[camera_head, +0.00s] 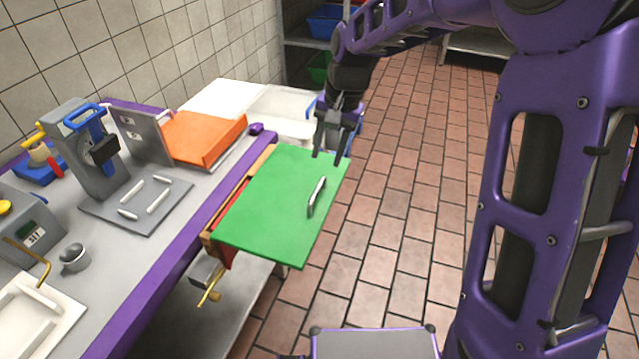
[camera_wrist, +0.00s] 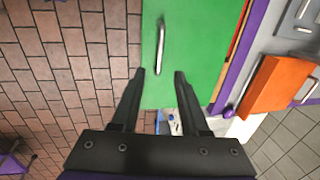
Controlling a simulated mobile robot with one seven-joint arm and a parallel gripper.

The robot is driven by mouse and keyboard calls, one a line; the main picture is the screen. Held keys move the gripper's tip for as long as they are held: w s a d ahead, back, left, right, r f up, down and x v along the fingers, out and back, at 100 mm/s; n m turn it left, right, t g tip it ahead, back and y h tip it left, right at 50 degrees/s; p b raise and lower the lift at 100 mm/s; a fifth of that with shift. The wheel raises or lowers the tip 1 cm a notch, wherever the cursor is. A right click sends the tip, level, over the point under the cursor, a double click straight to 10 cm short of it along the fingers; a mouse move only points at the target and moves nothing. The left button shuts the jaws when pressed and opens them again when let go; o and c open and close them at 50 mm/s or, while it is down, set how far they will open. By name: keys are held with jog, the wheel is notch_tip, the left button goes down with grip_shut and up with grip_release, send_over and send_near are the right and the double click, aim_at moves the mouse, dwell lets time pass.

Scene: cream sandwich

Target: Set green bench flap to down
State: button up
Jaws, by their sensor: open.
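The green flap (camera_head: 270,205) is a flat panel that stands out from the front side of the bench, roughly level. It also shows in the wrist view (camera_wrist: 200,40). A metal bar handle (camera_head: 317,196) sits on its face near the outer edge. In the wrist view the handle (camera_wrist: 160,47) lies just beyond the fingertips, lined up between them. My gripper (camera_head: 328,158) is open and empty at the flap's far outer corner, with its fingers pointing down in the head view. Its two fingers show in the wrist view (camera_wrist: 160,75). I cannot tell whether they touch the flap.
The bench (camera_head: 150,245) has a purple edge and carries grey fixtures and an orange panel (camera_head: 205,137). A brass tap-like part (camera_head: 210,290) sticks out below the flap. White containers (camera_head: 280,110) stand beyond. The tiled floor (camera_head: 410,190) right of the flap is clear.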

aim_at(318, 189)
jog(key=f, duration=0.3)
jog(key=a+f, duration=0.1)
jog(key=f, duration=0.2)
jog(key=f+b, duration=0.1)
jog(key=f, duration=0.2)
jog(key=shift+w+a+f, duration=0.35)
jog(key=shift+a+f, duration=0.05)
jog(key=shift+c, duration=0.2)
grip_shut()
dwell(0.7)
